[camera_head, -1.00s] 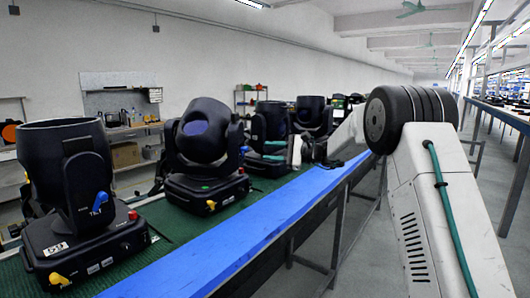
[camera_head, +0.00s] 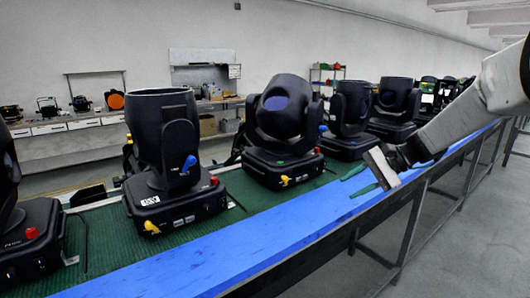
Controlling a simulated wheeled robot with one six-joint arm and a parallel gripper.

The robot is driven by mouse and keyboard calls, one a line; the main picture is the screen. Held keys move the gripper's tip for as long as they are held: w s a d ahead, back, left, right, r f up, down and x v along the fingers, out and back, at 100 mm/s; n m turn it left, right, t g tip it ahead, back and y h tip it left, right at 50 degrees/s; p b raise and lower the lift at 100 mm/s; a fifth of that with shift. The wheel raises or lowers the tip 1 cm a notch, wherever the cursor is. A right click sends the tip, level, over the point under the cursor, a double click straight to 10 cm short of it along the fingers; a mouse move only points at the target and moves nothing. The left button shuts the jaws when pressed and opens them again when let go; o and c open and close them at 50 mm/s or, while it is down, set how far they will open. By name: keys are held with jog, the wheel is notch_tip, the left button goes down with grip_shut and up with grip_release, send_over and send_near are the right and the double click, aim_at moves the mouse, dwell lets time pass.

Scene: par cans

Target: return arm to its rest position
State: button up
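My gripper (camera_head: 348,187) is on the right of the head view, at the end of my pale arm, which comes in from the right edge. Its two green fingers are parallel with a gap between them, so it is open. Nothing shows between them. The fingers hang over the blue edge strip of the long bench (camera_head: 270,240), close to its right side. They appear apart from the lamps.
A row of black moving-head lamps stands on the bench's green mat; a near one (camera_head: 168,150), a second (camera_head: 283,130) and a third (camera_head: 350,120) are clear. A side bench (camera_head: 75,125) lines the wall. Grey floor (camera_head: 460,235) is free at right.

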jog(key=s+d+n+h, duration=0.1)
jog(key=s+n+h, duration=0.3)
jog(key=s, duration=1.5)
jog(key=s+d+r+n+h, duration=0.1)
jog(key=s+n+h, duration=0.4)
jog(key=s, duration=1.3)
jog(key=shift+s+r+h, duration=0.3)
jog(key=shift+s+h, duration=0.05)
jog(key=shift+h, duration=0.45)
